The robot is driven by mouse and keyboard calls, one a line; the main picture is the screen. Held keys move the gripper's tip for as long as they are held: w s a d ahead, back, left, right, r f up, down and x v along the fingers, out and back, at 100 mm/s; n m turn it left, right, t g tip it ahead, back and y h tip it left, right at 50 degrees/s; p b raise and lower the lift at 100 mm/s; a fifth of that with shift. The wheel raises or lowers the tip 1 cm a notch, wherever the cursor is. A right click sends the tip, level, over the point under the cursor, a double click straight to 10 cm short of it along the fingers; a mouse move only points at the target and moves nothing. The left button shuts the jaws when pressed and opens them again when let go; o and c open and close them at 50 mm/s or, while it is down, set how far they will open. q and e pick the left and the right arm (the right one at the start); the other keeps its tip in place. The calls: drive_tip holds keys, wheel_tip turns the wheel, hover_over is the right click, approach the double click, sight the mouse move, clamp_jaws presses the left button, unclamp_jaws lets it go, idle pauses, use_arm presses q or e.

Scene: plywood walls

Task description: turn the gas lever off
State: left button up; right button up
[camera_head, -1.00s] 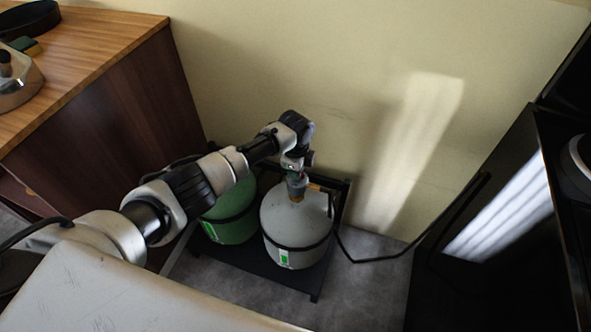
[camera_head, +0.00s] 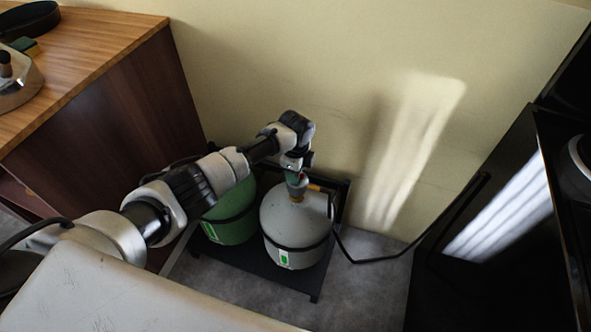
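A grey gas bottle (camera_head: 293,226) stands upright on a low black rack in the camera_head view. Its valve (camera_head: 297,196) is on top, with an orange fitting (camera_head: 314,187) at its right side. My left arm reaches in from the left, and its gripper (camera_head: 297,178) points down right at the top of the valve. The lever and the fingertips are too small and partly hidden, so I cannot tell whether the gripper is open or shut. My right gripper is not in view.
A green gas bottle (camera_head: 232,216) stands left of the grey one, partly behind my arm. A black hose (camera_head: 368,260) runs from the grey bottle to the black appliance (camera_head: 490,230) at the right. A wooden counter (camera_head: 100,60) is at the left, and a wall is close behind.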

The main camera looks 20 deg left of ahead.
use_arm(q)
drive_tip(key=shift+r, duration=0.4)
wheel_tip(320, 180, up, 4)
drive_tip(key=shift+r+p, duration=0.2)
drive_tip(key=shift+p, duration=0.5)
wheel_tip(320, 180, up, 6)
drive_tip(key=shift+f+p, duration=0.2)
drive_tip(key=shift+p, duration=0.15)
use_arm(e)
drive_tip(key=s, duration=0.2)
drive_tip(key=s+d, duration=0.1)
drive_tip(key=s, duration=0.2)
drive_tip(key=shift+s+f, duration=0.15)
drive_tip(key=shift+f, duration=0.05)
